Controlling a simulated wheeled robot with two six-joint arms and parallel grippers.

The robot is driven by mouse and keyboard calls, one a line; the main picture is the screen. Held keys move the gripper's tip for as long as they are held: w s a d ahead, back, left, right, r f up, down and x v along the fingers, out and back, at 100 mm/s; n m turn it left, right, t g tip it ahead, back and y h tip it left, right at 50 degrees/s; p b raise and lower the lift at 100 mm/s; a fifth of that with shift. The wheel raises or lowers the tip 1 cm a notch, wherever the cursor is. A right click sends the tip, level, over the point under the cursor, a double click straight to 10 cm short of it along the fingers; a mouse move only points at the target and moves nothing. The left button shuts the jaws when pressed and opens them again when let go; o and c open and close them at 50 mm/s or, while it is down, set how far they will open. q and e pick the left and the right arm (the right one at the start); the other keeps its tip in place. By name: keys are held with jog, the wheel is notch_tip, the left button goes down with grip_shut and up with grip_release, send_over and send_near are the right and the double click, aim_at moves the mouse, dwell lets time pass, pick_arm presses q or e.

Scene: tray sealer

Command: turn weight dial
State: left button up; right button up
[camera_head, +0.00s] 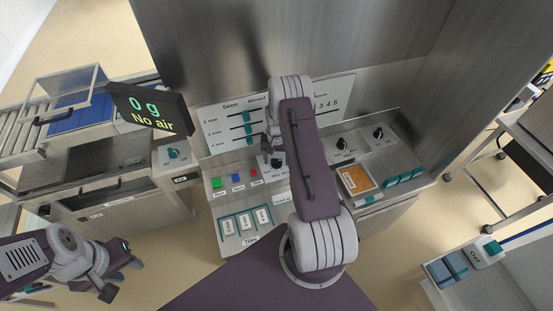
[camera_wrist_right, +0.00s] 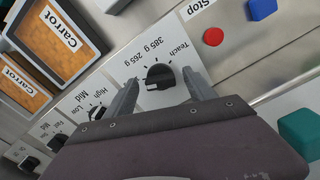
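The weight dial (camera_wrist_right: 160,76) is a round black knob on a pale plate, labelled "Teach", "385 g" and "265 g" in the right wrist view. A small pale mark shows on its lower left side. My right gripper (camera_wrist_right: 162,92) is open, with one finger to each side of the dial and a gap to the knob on both sides. In the head view my right arm covers much of the panel around the dial and the right gripper (camera_head: 272,148). My left gripper (camera_head: 122,275) is open and empty at the lower left, away from the panel.
A red button (camera_wrist_right: 213,36) and a blue button (camera_wrist_right: 262,8) sit near the dial. A High/Mid/Low knob (camera_wrist_right: 97,112) and orange carrot pictures (camera_wrist_right: 50,45) lie on the other side. A display (camera_head: 150,109) reads "0 g No air". Teal sliders (camera_head: 247,128) stand behind.

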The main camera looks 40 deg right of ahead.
aim_at(276, 161)
jog(key=shift+r, duration=0.4)
notch_tip(276, 161, up, 8)
jog(key=b, duration=0.1)
jog(key=shift+r+b, duration=0.15)
jog(key=shift+b, duration=0.15)
